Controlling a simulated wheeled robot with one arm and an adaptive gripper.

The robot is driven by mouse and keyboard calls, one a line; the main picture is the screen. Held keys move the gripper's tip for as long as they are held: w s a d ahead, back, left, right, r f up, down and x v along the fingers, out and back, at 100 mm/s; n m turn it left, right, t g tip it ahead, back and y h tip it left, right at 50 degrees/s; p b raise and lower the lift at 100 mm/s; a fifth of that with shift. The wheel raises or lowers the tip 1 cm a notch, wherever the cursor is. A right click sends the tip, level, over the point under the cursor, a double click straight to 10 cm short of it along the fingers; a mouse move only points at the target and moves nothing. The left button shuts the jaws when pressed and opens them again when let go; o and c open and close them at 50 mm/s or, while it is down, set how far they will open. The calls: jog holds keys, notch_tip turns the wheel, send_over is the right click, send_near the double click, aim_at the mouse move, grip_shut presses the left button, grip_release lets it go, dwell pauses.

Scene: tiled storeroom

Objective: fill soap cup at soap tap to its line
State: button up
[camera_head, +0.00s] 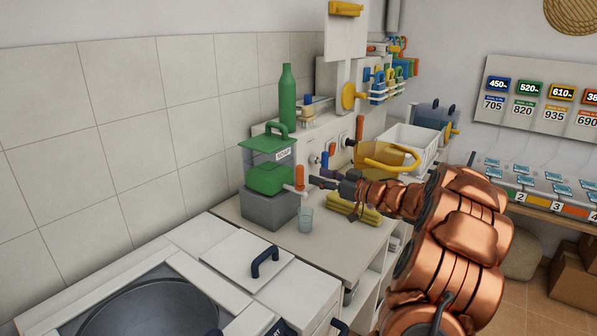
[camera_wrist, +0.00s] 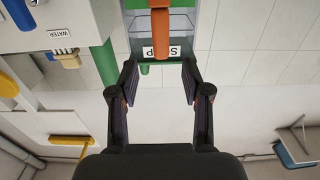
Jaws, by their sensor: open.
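The soap tank (camera_head: 268,178) is a clear box with a green lid, green soap inside and a SOAP label. It stands on a grey block at the back of the counter. Its tap has an orange handle (camera_head: 299,176), upright at the tank's right side. The clear soap cup (camera_head: 305,219) stands upright on the counter below the tap; I cannot make out its line or any soap in it. My gripper (camera_head: 318,182) is just right of the tap. In the wrist view my gripper (camera_wrist: 158,80) is open and empty, with the orange handle (camera_wrist: 160,45) ahead between its fingers.
A green bottle (camera_head: 287,98) stands behind the tank. Yellow sponges or cloths (camera_head: 352,212) lie right of the cup, under my arm. A yellow can (camera_head: 385,157) and a white basket (camera_head: 412,143) are farther right. A lid with a dark handle (camera_head: 265,262) lies in front.

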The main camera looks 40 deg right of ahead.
aim_at(303, 172)
jog(key=shift+p+x, duration=0.65)
jog(key=shift+x, duration=3.2)
jog(key=shift+c, duration=0.2)
grip_shut()
